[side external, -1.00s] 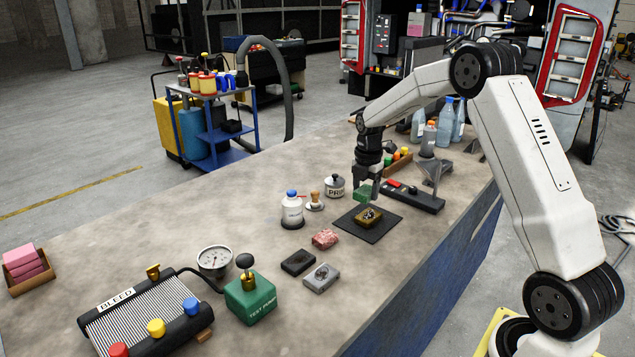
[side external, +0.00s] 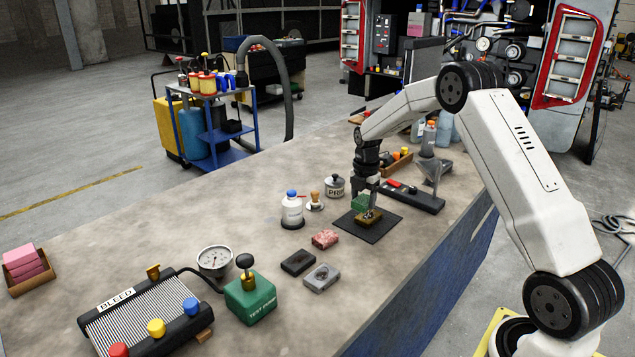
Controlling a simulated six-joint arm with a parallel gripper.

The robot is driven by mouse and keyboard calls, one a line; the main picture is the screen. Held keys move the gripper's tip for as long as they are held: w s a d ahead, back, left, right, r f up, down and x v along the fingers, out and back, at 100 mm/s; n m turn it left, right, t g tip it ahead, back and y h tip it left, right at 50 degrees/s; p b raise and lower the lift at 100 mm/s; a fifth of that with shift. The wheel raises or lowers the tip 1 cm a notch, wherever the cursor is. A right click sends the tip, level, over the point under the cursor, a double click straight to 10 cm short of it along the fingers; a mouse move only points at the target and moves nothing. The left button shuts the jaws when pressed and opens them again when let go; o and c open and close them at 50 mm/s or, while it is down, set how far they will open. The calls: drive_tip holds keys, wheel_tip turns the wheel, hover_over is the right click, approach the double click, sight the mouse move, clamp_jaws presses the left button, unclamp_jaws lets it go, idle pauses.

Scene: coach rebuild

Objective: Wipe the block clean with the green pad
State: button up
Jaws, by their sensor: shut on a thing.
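The green pad (side external: 360,203) is in my gripper (side external: 369,198), which points down over the dark mat (side external: 385,224). The block (side external: 369,218) is brownish-yellow and lies on that mat. The pad is right at the block's upper left side, and it looks to touch it, though the exact contact is too small to tell. The fingers and pad hide part of the block's top. The dark patch on the block shows little from here.
A pink block (side external: 325,239), a black block (side external: 298,262) and a grey block (side external: 321,277) lie in front. A white bottle (side external: 292,211) and a labelled pot (side external: 335,187) stand to the left. A black bar (side external: 413,197) lies close on the right.

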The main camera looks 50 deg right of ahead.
sight(362, 220)
wheel_tip(362, 220, down, 3)
drive_tip(key=shift+f, duration=0.15)
drive_tip(key=shift+d+f, duration=0.4)
drive_tip(key=shift+f, duration=0.25)
drive_tip(key=shift+c, duration=0.5)
drive_tip(key=shift+d+f, duration=0.1)
drive_tip(key=shift+d, duration=2.9)
drive_tip(key=shift+a, duration=3.25)
drive_tip(key=shift+a+r, duration=0.2)
drive_tip(key=shift+r, duration=3.95)
